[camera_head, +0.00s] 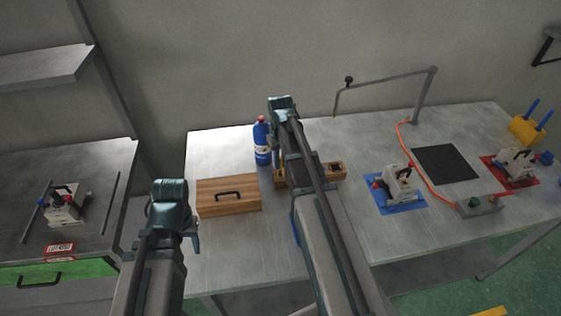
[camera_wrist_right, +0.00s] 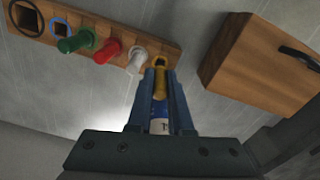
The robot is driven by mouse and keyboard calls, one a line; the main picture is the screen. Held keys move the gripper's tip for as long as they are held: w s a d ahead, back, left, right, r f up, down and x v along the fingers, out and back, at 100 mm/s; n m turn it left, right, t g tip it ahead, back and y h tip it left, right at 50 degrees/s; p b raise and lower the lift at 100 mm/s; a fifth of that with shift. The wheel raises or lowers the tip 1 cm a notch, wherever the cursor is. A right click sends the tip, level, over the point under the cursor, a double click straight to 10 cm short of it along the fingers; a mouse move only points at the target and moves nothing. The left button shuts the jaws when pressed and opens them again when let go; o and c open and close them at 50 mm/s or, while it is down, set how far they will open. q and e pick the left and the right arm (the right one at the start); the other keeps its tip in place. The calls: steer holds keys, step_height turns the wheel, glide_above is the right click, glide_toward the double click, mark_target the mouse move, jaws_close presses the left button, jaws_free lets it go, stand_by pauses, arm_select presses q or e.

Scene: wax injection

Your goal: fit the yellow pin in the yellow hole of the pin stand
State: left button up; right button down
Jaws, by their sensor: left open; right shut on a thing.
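The wooden pin stand (camera_wrist_right: 112,35) crosses the upper left of the right wrist view; its block also shows in the head view (camera_head: 331,171), partly behind my right arm. The yellow-ringed hole (camera_wrist_right: 160,60) is at its right end, beside the white pin. My right gripper (camera_wrist_right: 160,76) is shut on the yellow pin (camera_wrist_right: 160,88), which is in line with that hole. I cannot tell whether its tip is inside. In the head view my arm mostly hides this gripper. My left gripper (camera_head: 194,239) is open, low in front of the table, and its fingers barely show.
Green (camera_wrist_right: 76,41), red (camera_wrist_right: 107,51) and white (camera_wrist_right: 137,61) pins stand in the stand. A wooden box (camera_head: 229,195) with a black handle lies left of it. A blue bottle (camera_head: 261,143) stands behind. A blue-based fixture (camera_head: 400,208) is to the right.

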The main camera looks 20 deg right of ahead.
mark_target(281, 167)
arm_select(q)
steer(key=shift+f+b, duration=1.75)
arm_select(e)
steer(key=shift+f, duration=1.75)
arm_select(q)
steer(key=shift+r, duration=0.1)
arm_select(e)
steer(key=c, duration=0.8)
jaws_free()
steer(key=shift+o, duration=0.2)
steer(key=shift+r, duration=0.15)
step_height(281, 167, up, 14)
steer(key=p, duration=1.4)
arm_select(q)
step_height(281, 167, up, 14)
arm_select(e)
steer(key=shift+f, duration=0.2)
steer(key=shift+a, duration=0.3)
arm_select(q)
step_height(281, 167, down, 7)
steer(key=b, duration=0.7)
arm_select(e)
steer(key=s+a+f+n, duration=0.2)
steer(key=s+a+f, duration=0.1)
steer(key=s+a, duration=0.6)
steer(key=s+a+f+n+h, duration=0.1)
steer(key=s+a+f, duration=0.2)
steer(key=s+a, duration=0.6)
steer(key=a, duration=0.5)
steer(key=shift+f+n, duration=0.4)
